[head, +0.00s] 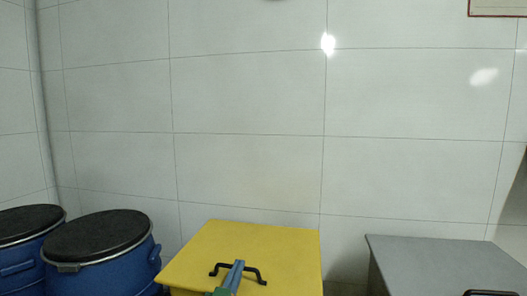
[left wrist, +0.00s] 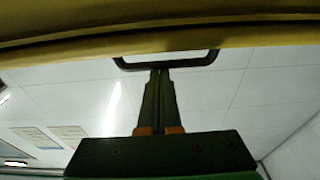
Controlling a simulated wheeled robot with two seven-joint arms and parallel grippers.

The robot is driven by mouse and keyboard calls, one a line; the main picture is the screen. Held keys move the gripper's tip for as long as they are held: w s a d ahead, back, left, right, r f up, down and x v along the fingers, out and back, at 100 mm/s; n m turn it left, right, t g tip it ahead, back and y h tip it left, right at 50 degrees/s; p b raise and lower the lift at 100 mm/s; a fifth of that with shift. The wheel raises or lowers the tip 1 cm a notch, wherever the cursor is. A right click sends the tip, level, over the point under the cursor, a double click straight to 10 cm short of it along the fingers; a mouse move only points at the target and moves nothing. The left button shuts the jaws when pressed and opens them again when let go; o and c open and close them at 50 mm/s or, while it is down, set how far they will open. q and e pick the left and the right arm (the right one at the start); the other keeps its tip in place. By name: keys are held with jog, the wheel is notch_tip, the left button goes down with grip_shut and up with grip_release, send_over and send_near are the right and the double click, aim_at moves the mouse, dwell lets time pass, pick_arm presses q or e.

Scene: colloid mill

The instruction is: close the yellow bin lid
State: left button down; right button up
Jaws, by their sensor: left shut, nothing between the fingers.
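The yellow bin lid (head: 275,244) is at the bottom middle of the head view, its broad face showing. The front rim is cut off by the frame, so I cannot tell whether the lid lies fully flush. It carries a black bar handle (head: 259,275). My left gripper (head: 238,264) is shut and empty, with its fingertips at the middle of the handle. In the left wrist view the shut fingers (left wrist: 160,72) reach the handle (left wrist: 203,61), beside a yellow edge (left wrist: 60,54); contact is unclear. My right gripper is in neither view.
Two blue drums with black lids (head: 98,236) (head: 28,222) stand left of the yellow bin. A grey bin (head: 425,255) with a black handle stands to the right, across a gap. A tiled wall (head: 250,110) is behind.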

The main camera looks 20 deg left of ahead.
pick_arm(q)
jog(key=shift+f, duration=0.15)
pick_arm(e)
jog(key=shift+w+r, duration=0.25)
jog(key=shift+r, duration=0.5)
